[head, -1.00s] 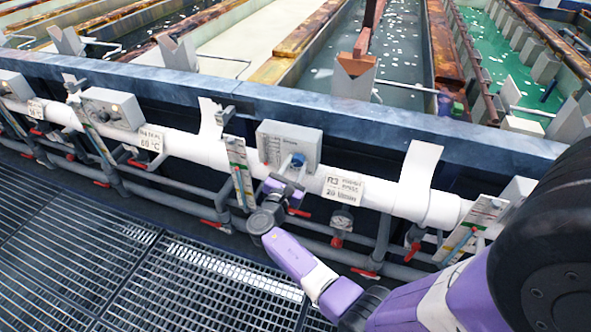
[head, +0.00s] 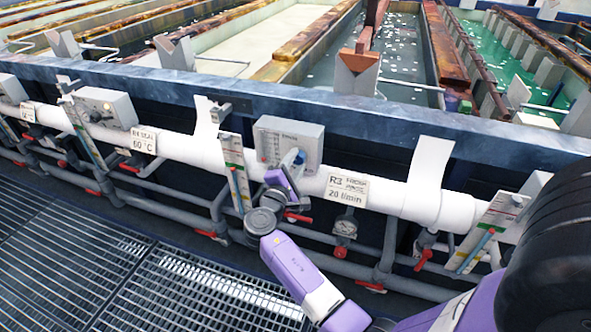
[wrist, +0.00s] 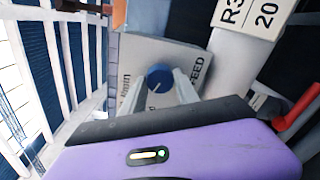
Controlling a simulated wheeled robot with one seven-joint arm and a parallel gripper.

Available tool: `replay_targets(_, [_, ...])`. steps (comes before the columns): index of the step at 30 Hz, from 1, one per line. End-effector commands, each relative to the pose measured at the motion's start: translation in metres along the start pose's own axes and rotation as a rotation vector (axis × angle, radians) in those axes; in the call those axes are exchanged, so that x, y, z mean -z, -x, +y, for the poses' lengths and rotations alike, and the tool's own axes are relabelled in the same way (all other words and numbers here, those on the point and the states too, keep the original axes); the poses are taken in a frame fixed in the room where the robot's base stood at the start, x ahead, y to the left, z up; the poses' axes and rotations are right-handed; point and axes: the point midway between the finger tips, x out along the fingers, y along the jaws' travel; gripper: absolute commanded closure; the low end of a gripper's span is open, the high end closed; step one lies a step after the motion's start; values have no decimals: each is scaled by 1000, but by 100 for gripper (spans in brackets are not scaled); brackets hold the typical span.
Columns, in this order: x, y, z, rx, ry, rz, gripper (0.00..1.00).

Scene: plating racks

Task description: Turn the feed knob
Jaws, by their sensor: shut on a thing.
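The feed knob (wrist: 159,77) is a round blue knob with a white pointer line. It sits on the front of a grey box (head: 272,138) marked FEED in the wrist view (wrist: 135,53). My gripper (wrist: 158,84) has its two pale fingers on either side of the knob, shut on it. In the head view my purple gripper (head: 291,167) reaches the lower right of the box front and partly hides the knob (head: 299,156). The pointer line slants in the wrist view; I cannot read its setting from the scale.
A white pipe (head: 393,196) runs along the tank front beneath the box. A sign (head: 346,187) reading R3, 20 l/min hangs to the right. Grey pipes and red-handled valves (head: 423,260) lie below. Floor grating (head: 75,255) is at the left.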

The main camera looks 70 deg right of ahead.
Motion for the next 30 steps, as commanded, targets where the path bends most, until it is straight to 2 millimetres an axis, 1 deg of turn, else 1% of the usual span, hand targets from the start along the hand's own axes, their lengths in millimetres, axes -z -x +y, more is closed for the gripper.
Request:
replay_targets(1, [1, 0, -3, 1, -24, 0, 100])
replay_targets(9, [0, 0, -2, 1, -107, -1, 100])
replay_targets(24, [0, 0, -1, 3, -124, -1, 100])
replay_targets(25, [0, 0, -1, 3, -124, -1, 61])
replay_targets(28, [0, 0, -1, 2, -124, -1, 42])
replay_targets(30, [0, 0, -1, 2, -124, -1, 42])
